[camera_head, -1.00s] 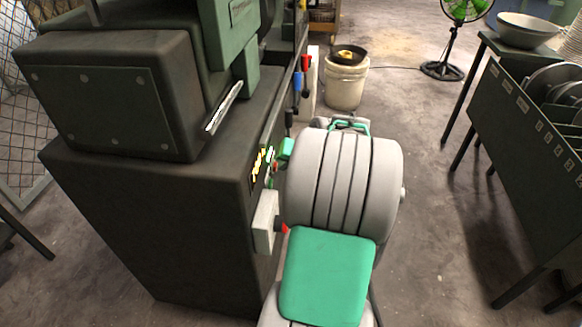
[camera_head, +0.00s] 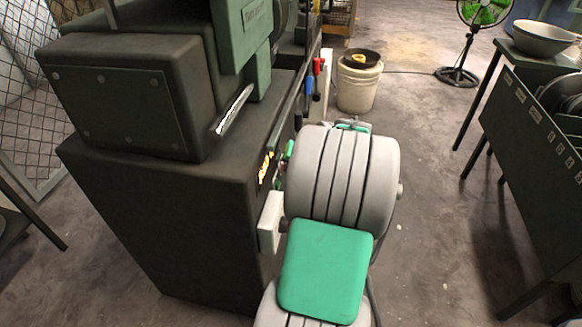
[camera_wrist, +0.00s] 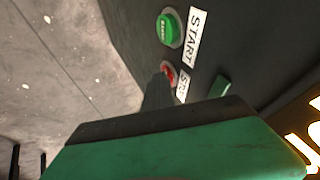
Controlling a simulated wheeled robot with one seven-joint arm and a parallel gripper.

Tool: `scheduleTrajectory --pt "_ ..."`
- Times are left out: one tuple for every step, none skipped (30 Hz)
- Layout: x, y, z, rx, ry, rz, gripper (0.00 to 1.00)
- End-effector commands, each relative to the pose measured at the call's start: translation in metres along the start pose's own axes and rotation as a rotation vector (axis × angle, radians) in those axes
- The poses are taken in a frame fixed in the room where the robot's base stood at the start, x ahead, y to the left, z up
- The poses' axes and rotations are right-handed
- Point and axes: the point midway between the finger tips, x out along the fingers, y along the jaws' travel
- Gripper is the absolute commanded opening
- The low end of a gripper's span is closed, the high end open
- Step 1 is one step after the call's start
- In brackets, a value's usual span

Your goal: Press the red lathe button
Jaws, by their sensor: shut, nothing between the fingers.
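The red button (camera_wrist: 171,70) shows in the wrist view, partly covered by the dark fingertips of my gripper (camera_wrist: 158,88). The partly hidden label beside it seems to read STOP. My gripper is shut and empty, with its tip right at the red button; I cannot tell whether it is pressing. The green button (camera_wrist: 169,29), labelled START, is just above it. In the head view the dark lathe (camera_head: 160,210) stands at the left, and my arm hides most of its button panel and my gripper.
A pale box (camera_head: 269,222) sticks out of the lathe's side close to my arm. Red and blue levers (camera_head: 314,78) stand behind. A bucket (camera_head: 357,88) and a green fan (camera_head: 470,40) are farther back. A rack (camera_head: 530,150) is at the right, with free floor between.

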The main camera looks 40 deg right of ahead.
Motion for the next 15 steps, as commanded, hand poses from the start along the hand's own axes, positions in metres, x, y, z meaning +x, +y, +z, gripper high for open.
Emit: scheduleTrajectory --pt "-0.003 0.002 0.000 -0.001 -0.004 -0.006 0.00" --pt "-0.005 0.006 -0.001 0.000 -0.004 -0.004 0.00" --pt "-0.008 0.013 -0.002 0.002 -0.004 -0.002 0.00" --pt "-0.011 0.019 -0.003 0.005 -0.003 0.000 0.00" --pt "-0.013 0.025 -0.004 0.007 -0.002 0.002 0.00" --pt "-0.026 0.025 -0.007 0.006 0.003 0.004 0.00" --pt "-0.035 0.026 -0.008 0.008 0.004 0.006 0.00" --pt "-0.043 0.026 -0.007 0.007 0.004 0.006 0.00" --pt "-0.053 0.025 -0.007 0.007 0.003 0.006 0.00" --pt "-0.060 0.025 -0.007 0.005 0.003 0.006 0.00" --pt "-0.067 0.024 -0.006 0.004 0.001 0.005 0.00" --pt "-0.075 0.023 -0.006 0.002 -0.001 0.004 0.00" --pt "-0.081 0.022 -0.006 0.001 -0.001 0.004 0.00" --pt "-0.087 0.022 -0.005 0.001 -0.002 0.003 0.00" --pt "-0.093 0.022 -0.005 0.001 -0.003 0.003 0.00"
